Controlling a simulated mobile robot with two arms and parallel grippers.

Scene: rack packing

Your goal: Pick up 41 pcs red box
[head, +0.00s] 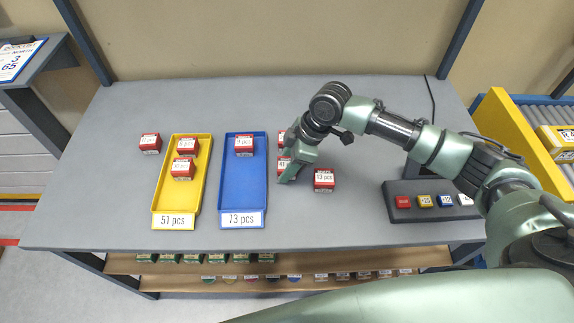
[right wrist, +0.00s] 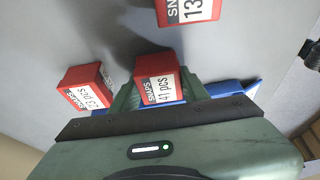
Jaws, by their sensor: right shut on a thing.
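The red box marked 41 pcs (right wrist: 157,88) sits between the fingers of my right gripper (head: 289,178), which is shut on it. In the head view this box (head: 283,164) is partly hidden behind the gripper at the middle of the table, right of the blue tray. It appears at or near the table surface; I cannot tell whether it is lifted. A red box marked 13 (head: 324,179) stands just right of the gripper. It also shows in the right wrist view (right wrist: 188,10). Another red box, marked 23 pcs (right wrist: 86,88), lies beside the held one. My left gripper is not in view.
A yellow tray (head: 161,197) labelled 51 pcs holds red boxes. A blue tray (head: 242,190) labelled 73 pcs holds one red box (head: 244,146). A loose red box (head: 150,143) stands at left. A panel with coloured buttons (head: 431,211) sits at right.

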